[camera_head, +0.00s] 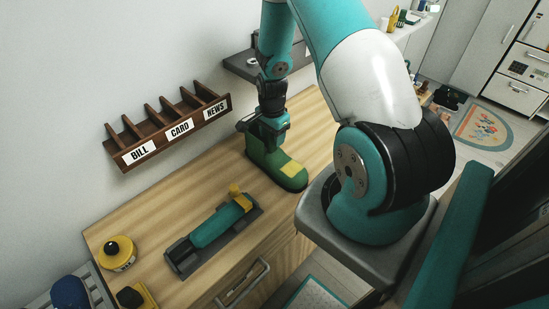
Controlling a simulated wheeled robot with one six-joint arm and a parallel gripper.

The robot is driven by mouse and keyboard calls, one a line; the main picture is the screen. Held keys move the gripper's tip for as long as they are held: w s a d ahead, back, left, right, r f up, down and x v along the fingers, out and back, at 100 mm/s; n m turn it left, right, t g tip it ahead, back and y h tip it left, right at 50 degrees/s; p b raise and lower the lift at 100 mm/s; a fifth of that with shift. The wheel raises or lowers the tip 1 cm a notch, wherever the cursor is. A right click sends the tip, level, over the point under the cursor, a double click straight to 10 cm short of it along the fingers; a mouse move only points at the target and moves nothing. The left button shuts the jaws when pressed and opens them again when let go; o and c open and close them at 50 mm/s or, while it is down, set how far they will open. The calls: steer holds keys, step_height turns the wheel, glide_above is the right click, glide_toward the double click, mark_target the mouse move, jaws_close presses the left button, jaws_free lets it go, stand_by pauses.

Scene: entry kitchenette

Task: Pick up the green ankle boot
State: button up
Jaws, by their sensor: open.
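The green ankle boot (278,170) stands upright on the wooden cabinet top (160,220), close to the wall. Its toe, with a yellow patch, points to the lower right. My gripper (268,134) points down at the top of the boot's shaft. The jaws are open and overlap the shaft's upper edge in the picture. I cannot tell whether they touch the boot. My gripper hides part of the shaft's opening.
A wooden letter rack (168,132) labelled BILL, CARD and NEWS hangs on the wall. A grey shelf (240,66) is behind my arm. A teal object with a yellow end (215,228) lies on a dark base in front of the boot. A yellow round item (117,253) is at left.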

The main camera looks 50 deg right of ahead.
jaws_close()
steer(key=shift+r, duration=0.1)
